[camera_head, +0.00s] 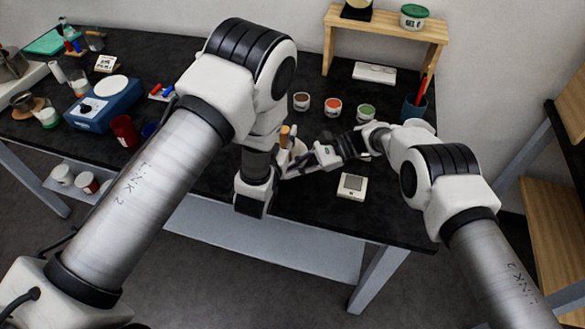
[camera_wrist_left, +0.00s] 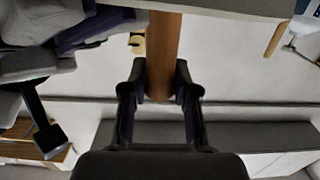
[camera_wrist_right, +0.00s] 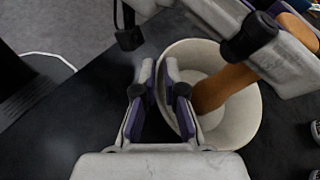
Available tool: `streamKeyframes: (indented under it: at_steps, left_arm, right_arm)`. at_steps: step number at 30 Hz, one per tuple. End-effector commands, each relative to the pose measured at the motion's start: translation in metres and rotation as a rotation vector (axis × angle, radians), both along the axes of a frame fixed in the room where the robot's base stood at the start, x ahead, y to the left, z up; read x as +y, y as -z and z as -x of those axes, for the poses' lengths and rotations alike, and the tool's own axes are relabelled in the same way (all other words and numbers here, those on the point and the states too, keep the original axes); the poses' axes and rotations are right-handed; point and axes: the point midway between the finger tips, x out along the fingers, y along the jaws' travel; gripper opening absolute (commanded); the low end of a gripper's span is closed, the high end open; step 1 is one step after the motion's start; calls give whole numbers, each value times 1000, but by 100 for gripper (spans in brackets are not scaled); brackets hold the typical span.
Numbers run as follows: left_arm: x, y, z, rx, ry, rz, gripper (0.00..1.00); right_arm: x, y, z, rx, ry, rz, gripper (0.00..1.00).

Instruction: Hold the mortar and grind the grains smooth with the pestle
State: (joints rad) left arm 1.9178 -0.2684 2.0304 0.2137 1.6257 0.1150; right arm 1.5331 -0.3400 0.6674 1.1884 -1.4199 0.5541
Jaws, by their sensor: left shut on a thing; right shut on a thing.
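The pale mortar (camera_wrist_right: 240,117) stands on the black table and shows in the right wrist view as a round, open bowl. My right gripper (camera_wrist_right: 161,92) is shut on its near wall, with a finger on each side of the rim. The brown wooden pestle (camera_wrist_right: 221,88) leans into the bowl, its lower end inside. My left gripper (camera_wrist_left: 160,88) is shut on the pestle's shaft above the mortar. In the head view the pestle's top (camera_head: 284,136) and the mortar (camera_head: 298,150) are partly hidden by my left arm. I cannot make out any grains in the bowl.
Three small paint pots (camera_head: 333,107) stand behind the mortar. A small square device (camera_head: 352,186) lies near the front edge. A wooden shelf (camera_head: 390,26) stands at the back. A blue scale-like device (camera_head: 104,104) and a red cup (camera_head: 125,130) stand to the left.

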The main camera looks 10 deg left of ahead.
Motion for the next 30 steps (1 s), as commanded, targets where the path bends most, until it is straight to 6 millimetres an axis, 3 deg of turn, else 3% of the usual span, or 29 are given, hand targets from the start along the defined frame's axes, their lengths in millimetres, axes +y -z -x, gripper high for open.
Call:
streamKeyframes:
  at_steps: [15,30]
  left_arm:
    - [19,0,8,5,0,0,0]
    - [0,-1,15,1,0,1,0]
  right_arm:
    - [0,2,1,3,-1,1,0]
    - [0,2,1,3,-1,2,0]
